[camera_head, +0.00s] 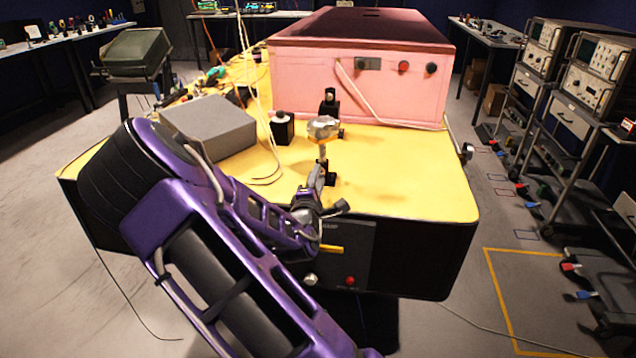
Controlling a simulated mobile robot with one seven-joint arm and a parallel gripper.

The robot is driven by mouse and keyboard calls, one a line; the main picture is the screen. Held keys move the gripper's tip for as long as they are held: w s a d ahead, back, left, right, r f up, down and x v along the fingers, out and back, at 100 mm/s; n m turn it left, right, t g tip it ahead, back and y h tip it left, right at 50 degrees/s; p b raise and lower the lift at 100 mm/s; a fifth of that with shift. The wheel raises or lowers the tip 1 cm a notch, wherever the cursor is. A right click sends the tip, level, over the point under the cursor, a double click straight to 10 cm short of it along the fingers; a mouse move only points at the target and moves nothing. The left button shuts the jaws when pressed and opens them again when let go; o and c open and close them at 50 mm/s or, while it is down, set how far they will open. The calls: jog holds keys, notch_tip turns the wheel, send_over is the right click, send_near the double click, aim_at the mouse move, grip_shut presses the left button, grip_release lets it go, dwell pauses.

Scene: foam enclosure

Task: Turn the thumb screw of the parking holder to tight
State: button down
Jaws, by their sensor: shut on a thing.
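My purple arm reaches in from the lower front to the yellow bench top (415,180). My gripper (322,168) is small in the picture, at the bench's front middle, and looks shut on a small part at its tips. That part is too small to make out, but it lies where a thumb screw could be. Just beyond it stands a small black and silver fixture (323,127), which looks like the parking holder. A black upright piece (329,101) rises behind it. How tight the screw is cannot be seen.
A grey box (208,125) and a small black block (282,128) with a pale top stand left of the fixture. A pink enclosure (360,80) fills the back. Loose pale cables (262,150) lie near the grey box. The bench top is clear at right.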

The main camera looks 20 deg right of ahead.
jog(key=m+b, duration=0.2)
jog(key=m, duration=0.3)
jog(key=shift+f+m+b, duration=0.1)
jog(key=shift+m+b, duration=0.25)
jog(key=shift+m, duration=0.05)
jog(key=m+b, duration=0.2)
jog(key=m, duration=0.2)
jog(key=shift+m, duration=0.6)
jog(key=c, duration=0.6)
grip_release()
